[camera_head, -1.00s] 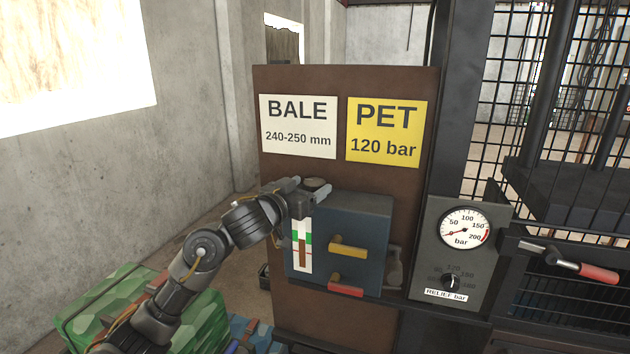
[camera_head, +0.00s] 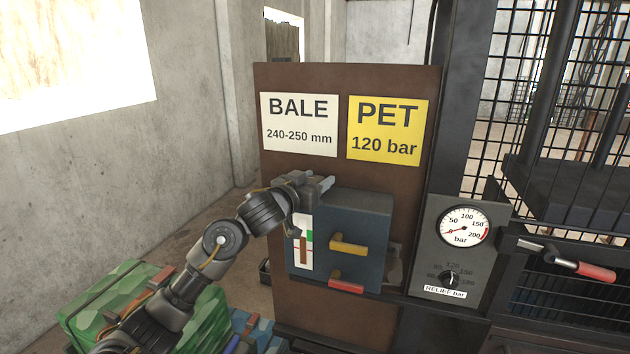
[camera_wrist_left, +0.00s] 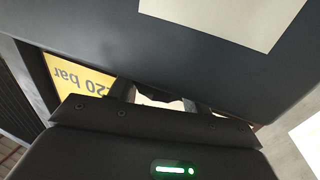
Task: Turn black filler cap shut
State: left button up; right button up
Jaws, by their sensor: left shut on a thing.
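My left gripper (camera_head: 322,184) is at the top of the blue-grey tank (camera_head: 356,218), its fingers over the tank's top left part. It is shut on the black filler cap, which its fingers and wrist largely hide in the head view. In the left wrist view, the two fingers (camera_wrist_left: 158,98) show only in part past the dark gripper body, with a small dark shape between them. How far the cap is turned cannot be seen. My right gripper is not in view.
The tank front carries a yellow handle (camera_head: 349,246), a red handle (camera_head: 346,285) and a level gauge (camera_head: 304,250), partly covered by my wrist. A brown panel (camera_head: 350,78) stands behind. To the right are a pressure gauge (camera_head: 464,227), a relief knob (camera_head: 449,278) and a red-gripped lever (camera_head: 595,271).

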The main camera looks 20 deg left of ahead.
pick_arm(q)
jog(key=shift+m+h, duration=0.4)
jog(key=shift+h, duration=0.2)
jog(key=m+g+h, duration=0.2)
jog(key=h, duration=0.1)
jog(key=m+g+h, duration=0.2)
jog(key=h, duration=0.1)
jog(key=shift+w+a+m+g, duration=0.1)
jog(key=shift+m+g, duration=0.2)
jog(key=shift+g, duration=0.1)
jog(key=m+g+h+b, duration=0.1)
jog(key=m+g+h, duration=0.2)
jog(key=g, duration=0.1)
jog(key=shift+m+g+h+b, duration=0.35)
jog(key=shift+m+g+h, duration=0.25)
jog(key=shift+m+g, duration=1.2)
jog(key=shift+g, duration=0.6)
jog(key=o, duration=0.9)
jog(key=shift+o, duration=0.4)
jog(key=shift+s+r, duration=0.1)
jog(key=shift+s, duration=0.15)
jog(key=shift+w, duration=0.1)
